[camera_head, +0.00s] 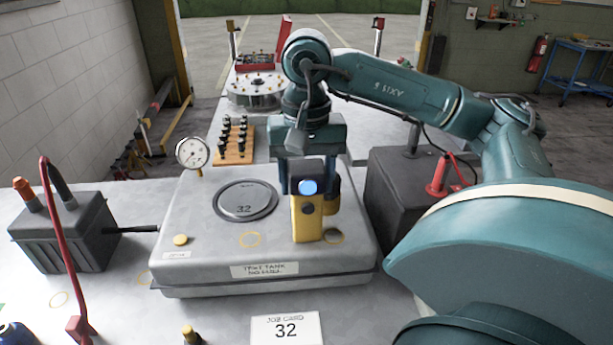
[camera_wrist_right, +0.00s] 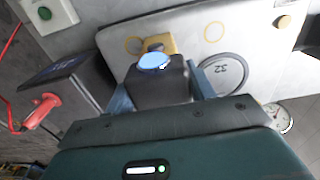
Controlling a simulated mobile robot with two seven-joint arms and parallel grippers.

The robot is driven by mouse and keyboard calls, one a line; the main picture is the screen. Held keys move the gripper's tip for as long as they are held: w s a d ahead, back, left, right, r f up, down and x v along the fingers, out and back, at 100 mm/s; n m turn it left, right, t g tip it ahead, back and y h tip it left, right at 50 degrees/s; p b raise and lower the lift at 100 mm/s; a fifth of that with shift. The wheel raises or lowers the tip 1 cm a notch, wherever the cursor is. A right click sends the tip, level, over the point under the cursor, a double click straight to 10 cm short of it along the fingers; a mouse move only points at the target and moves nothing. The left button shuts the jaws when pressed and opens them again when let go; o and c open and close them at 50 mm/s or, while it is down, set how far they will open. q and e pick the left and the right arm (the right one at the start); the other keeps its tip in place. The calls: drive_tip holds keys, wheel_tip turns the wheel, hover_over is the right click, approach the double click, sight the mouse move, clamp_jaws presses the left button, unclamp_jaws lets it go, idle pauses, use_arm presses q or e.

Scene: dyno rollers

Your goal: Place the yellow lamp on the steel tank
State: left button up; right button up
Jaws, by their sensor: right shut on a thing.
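The yellow lamp (camera_head: 307,222) has a blue lens and a dark upper part. My right gripper (camera_head: 309,182) is shut on it from above. The lamp is upright over the front right part of the steel tank (camera_head: 195,222); I cannot tell whether its base touches the lid. In the right wrist view the dark body of the lamp (camera_wrist_right: 160,84) sits between the fingers of my right gripper (camera_wrist_right: 160,92), with the tank top (camera_wrist_right: 185,25) behind it. Part of the lamp is hidden by the fingers. My left gripper is not in view.
The tank carries a round plate (camera_head: 245,201) marked 32, yellow rings, a small yellow knob (camera_head: 180,240) and a gauge (camera_head: 193,152). A dark battery box (camera_head: 65,235) stands left, a dark box (camera_head: 395,190) right. A job card (camera_head: 287,329) lies in front.

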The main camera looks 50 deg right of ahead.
drive_tip(key=o, duration=1.5)
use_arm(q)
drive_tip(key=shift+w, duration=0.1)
use_arm(e)
drive_tip(key=shift+r, duration=0.1)
drive_tip(key=shift+r+p, duration=0.25)
drive_tip(key=shift+p, duration=0.05)
wheel_tip(320, 180, up, 10)
drive_tip(key=p, duration=0.4)
drive_tip(key=shift+f, duration=0.15)
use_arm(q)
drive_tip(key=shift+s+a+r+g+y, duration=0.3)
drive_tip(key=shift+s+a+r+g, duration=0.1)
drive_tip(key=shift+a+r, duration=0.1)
use_arm(e)
drive_tip(key=shift+r, duration=0.9)
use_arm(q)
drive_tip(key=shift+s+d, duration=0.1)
use_arm(e)
drive_tip(key=shift+s, duration=0.1)
